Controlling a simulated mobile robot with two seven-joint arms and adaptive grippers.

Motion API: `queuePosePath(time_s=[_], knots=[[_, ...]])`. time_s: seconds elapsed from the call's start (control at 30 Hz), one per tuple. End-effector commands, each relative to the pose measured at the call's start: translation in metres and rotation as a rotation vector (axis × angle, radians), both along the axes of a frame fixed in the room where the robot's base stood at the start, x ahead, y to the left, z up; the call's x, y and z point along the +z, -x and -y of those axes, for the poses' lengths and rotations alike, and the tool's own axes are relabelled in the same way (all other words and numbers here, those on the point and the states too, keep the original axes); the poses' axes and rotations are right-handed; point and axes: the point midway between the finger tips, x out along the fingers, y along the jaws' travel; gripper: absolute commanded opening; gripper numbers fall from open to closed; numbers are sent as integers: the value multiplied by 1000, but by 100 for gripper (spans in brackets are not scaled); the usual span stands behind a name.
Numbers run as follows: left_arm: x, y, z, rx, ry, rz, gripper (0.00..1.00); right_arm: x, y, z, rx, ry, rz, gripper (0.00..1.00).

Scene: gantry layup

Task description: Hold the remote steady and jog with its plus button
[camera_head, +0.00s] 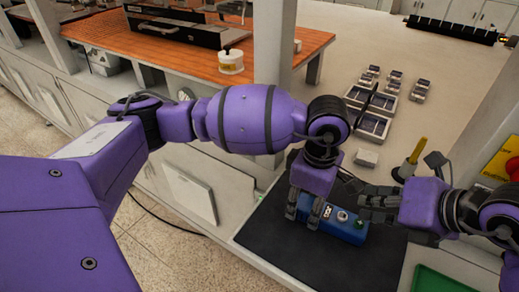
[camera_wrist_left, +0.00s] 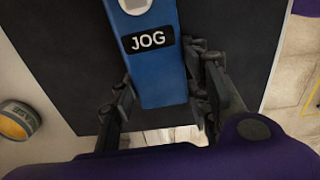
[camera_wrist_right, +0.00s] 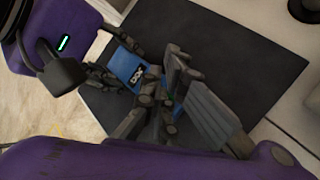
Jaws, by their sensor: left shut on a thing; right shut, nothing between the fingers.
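The remote (camera_head: 345,231) is a blue box with a black label and round buttons on top, lying on the dark mat (camera_head: 290,245). My left gripper (camera_head: 316,213) is shut on the remote's label end. In the left wrist view the remote (camera_wrist_left: 158,82) shows the label "JOG" between the two fingers. My right gripper (camera_head: 372,203) is shut and empty, with its fingertips over or beside the remote's button end. In the right wrist view its fingers (camera_wrist_right: 160,105) hide part of the remote (camera_wrist_right: 127,62). Contact with a button cannot be told, and no plus sign is legible.
A yellow-topped upright tool (camera_head: 413,155) stands beyond my right gripper. Several grey trays and metal parts (camera_head: 370,124) lie on the bench behind. A pale post (camera_head: 272,45) rises at the back. A green tray (camera_head: 436,281) lies at the front right. The mat's front area is clear.

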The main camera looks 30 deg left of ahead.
Motion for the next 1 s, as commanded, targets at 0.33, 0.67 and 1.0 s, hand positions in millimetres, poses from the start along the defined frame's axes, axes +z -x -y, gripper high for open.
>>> queuePosePath(time_s=[0.33, 0.67, 1.0], knots=[[1, -1, 1, -1, 1, 3, 8, 0, 0, 0, 0, 0, 0, 0], [1, -1, 1, -1, 1, 3, 8, 0, 0, 0, 0, 0, 0, 0], [1, -1, 1, -1, 1, 3, 8, -8, 0, 0, 1, 0, -1, 0]])
